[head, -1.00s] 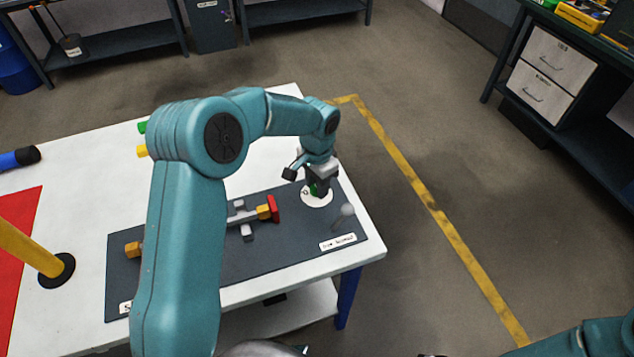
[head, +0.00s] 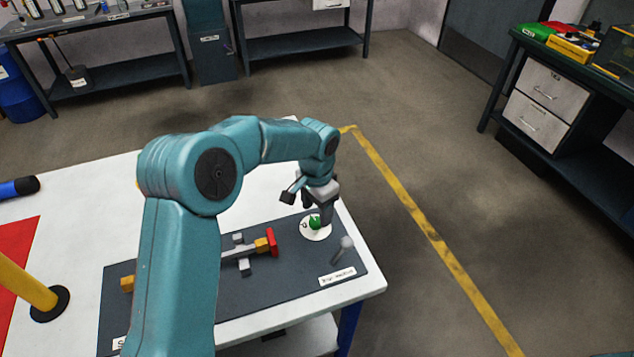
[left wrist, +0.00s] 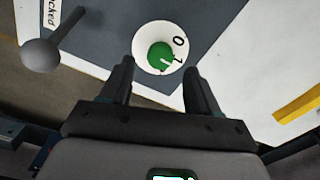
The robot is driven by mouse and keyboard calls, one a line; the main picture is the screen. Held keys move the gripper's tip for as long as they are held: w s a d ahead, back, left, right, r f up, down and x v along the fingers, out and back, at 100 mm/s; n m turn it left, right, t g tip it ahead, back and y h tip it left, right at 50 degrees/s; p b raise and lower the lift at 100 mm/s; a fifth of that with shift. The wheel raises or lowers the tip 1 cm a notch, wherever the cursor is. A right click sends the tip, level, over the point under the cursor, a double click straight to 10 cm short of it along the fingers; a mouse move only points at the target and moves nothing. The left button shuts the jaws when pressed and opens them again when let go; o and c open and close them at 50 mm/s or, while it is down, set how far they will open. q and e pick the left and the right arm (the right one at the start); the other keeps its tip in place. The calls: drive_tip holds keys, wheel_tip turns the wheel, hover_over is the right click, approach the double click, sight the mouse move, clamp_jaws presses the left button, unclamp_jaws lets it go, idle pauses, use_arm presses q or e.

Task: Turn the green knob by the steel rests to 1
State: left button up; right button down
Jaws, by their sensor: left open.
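The green knob (head: 315,222) stands on a round white dial (head: 308,234) at the right part of the dark panel. It also shows in the left wrist view (left wrist: 159,56), where the dial carries the marks 0 and 1. The knob's pale pointer line points roughly toward the 1. My left gripper (head: 320,208) is above the knob; in the left wrist view (left wrist: 158,68) its fingers are open, apart from the knob, with nothing between them. The steel rests (head: 244,266) lie left of the dial. My right gripper is out of view.
A bar with a red end (head: 272,242) lies by the rests. A grey ball-topped lever (head: 347,242) stands close to the dial's right, behind a white label (head: 337,276). A yellow post (head: 25,285) stands at the left. The table's right edge is near.

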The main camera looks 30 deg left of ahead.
sight(317, 220)
use_arm(q)
wheel_tip(317, 220, up, 13)
drive_tip(key=shift+p, duration=0.3)
drive_tip(key=shift+r, duration=0.15)
